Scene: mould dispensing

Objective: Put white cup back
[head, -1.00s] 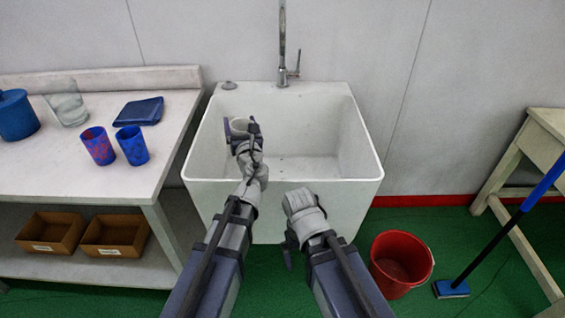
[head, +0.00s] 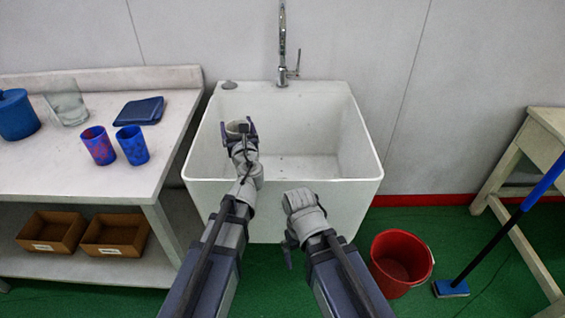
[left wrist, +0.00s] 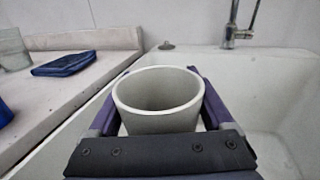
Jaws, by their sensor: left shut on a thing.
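The white cup (head: 237,127) is held by my left gripper (head: 239,130) over the left part of the sink basin in the head view. In the left wrist view the cup (left wrist: 158,98) stands upright between the two fingers, its open mouth showing and its lower part hidden by the gripper body. My left gripper is shut on it. My right gripper (head: 289,250) hangs low in front of the sink, and its fingers are mostly hidden by its wrist.
The white sink (head: 350,150) has a tap (head: 283,50) at its back. A red bucket (head: 385,275) stands at right.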

